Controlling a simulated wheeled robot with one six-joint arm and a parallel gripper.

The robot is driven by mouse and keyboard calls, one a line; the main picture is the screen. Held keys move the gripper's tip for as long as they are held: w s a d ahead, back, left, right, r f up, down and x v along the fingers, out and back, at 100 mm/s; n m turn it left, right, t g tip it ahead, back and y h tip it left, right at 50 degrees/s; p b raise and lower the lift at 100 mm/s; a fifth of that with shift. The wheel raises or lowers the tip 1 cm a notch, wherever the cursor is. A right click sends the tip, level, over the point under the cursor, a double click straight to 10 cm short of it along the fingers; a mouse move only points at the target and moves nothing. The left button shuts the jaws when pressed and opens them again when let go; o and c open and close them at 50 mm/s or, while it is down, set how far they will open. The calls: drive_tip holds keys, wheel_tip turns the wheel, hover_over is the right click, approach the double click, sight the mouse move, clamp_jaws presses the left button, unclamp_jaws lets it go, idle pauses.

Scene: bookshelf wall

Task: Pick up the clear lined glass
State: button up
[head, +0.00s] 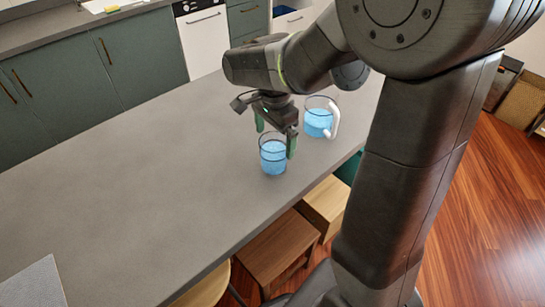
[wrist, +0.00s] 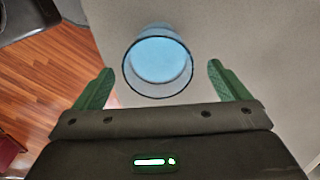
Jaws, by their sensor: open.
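The clear lined glass (head: 273,155), with blue contents, stands upright on the grey counter (head: 130,190) near its front edge. In the wrist view the glass (wrist: 158,62) is seen from above, at top centre. My gripper (head: 275,147) is above and around the upper part of the glass in the head view, with its green fingers apart. In the wrist view my gripper (wrist: 158,85) is open, one finger on each side of the glass with gaps, and the glass lies slightly ahead of the fingertips. Nothing is held.
A clear mug (head: 318,120) with blue contents and a white handle stands close behind and right of the glass. Wooden stools (head: 275,248) are below the counter's front edge. The counter to the left is mostly clear, with a grey slab (head: 35,285) at lower left.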

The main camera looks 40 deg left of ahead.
drive_tip(key=shift+s+f+p, duration=0.15)
drive_tip(key=shift+f+p, duration=0.3)
drive_tip(key=shift+f, duration=3.15)
drive_tip(key=shift+r, duration=0.1)
drive_tip(key=c, duration=1.4)
